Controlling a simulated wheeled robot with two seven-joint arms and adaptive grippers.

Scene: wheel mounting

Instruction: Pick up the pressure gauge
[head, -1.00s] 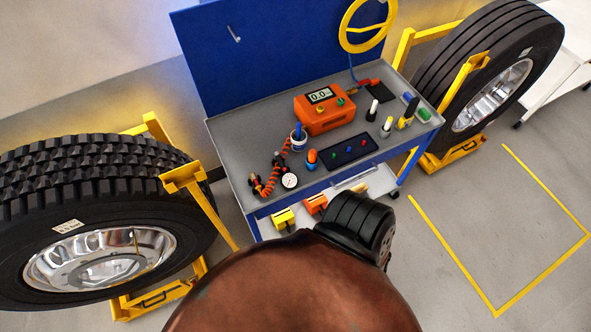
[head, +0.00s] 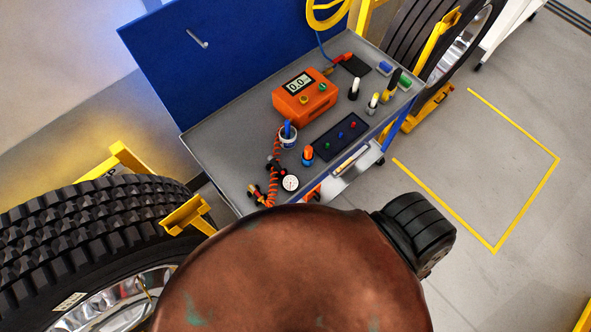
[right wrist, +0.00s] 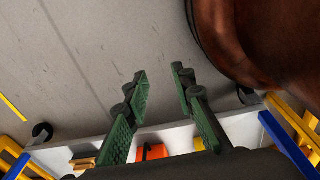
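The pressure gauge (head: 290,183) has a small round white dial with a dark rim. It lies near the front left corner of the grey bench top in the head view, beside a coiled orange hose (head: 272,177) with dark fittings. My right gripper (right wrist: 160,76) shows in the right wrist view, with two green-padded fingers spread apart and nothing between them. Grey floor and the bench's lower part lie behind the fingers; the gauge is not visible there. Neither gripper shows in the head view.
A large tyre (head: 80,230) stands left. A brown rounded shape hides the lower middle.

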